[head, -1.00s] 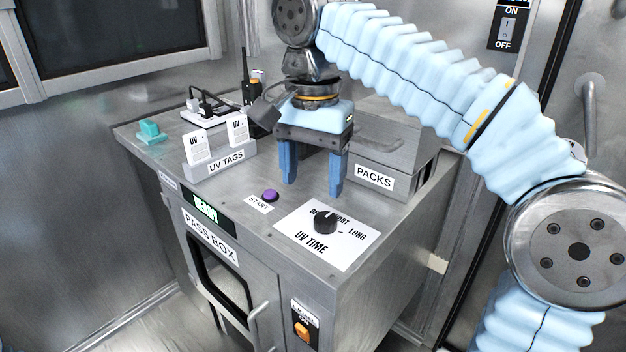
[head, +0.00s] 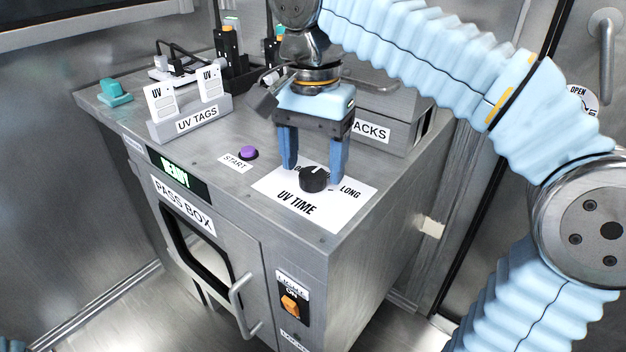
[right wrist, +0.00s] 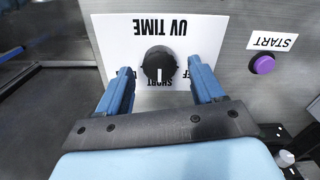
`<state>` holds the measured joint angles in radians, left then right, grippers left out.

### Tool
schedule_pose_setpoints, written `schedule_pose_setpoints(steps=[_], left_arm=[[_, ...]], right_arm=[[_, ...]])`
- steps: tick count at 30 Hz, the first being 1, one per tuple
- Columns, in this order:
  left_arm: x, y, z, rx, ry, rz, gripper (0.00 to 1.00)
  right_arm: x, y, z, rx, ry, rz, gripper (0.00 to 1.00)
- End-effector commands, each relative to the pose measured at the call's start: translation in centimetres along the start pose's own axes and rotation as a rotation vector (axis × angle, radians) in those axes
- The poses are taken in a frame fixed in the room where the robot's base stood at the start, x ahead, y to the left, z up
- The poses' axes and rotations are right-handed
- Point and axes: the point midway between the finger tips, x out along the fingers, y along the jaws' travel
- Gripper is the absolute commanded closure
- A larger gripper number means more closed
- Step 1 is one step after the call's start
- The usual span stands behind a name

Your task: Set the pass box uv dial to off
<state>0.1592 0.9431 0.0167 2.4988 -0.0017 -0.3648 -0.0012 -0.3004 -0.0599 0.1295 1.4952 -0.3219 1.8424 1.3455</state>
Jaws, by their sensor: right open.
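The black UV dial (head: 314,180) sits on a white UV TIME plate (head: 338,208) on top of the pass box (head: 225,185). Its white pointer line points to the back, at the SHORT label. My right gripper (head: 313,172) is open and points down just behind and above the dial. In the right wrist view its fingertips (right wrist: 161,72) are on either side of the dial, with gaps. My left gripper is out of view.
A purple START button (head: 248,153) is left of the dial. An orange rocker switch (head: 289,306) and a door handle (head: 243,305) are on the front.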

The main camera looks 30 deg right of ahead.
Motion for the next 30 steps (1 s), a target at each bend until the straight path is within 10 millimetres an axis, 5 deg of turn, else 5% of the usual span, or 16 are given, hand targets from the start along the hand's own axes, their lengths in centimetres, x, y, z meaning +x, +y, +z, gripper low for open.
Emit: schedule_pose_setpoints(steps=[6, 15, 26, 30], left_arm=[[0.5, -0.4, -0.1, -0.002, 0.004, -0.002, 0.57], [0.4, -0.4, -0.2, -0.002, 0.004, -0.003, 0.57], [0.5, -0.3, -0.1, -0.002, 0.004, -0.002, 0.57], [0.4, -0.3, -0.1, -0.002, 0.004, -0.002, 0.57]], right_arm=[[1.9, 0.0, 0.0, 0.000, 0.000, 0.000, 0.33], [2.0, 0.0, 0.0, 0.000, 0.000, 0.000, 0.34], [2.0, 0.0, 0.0, 0.000, 0.000, 0.000, 0.89], [2.0, 0.0, 0.0, -0.005, 0.000, 0.000, 0.89]])
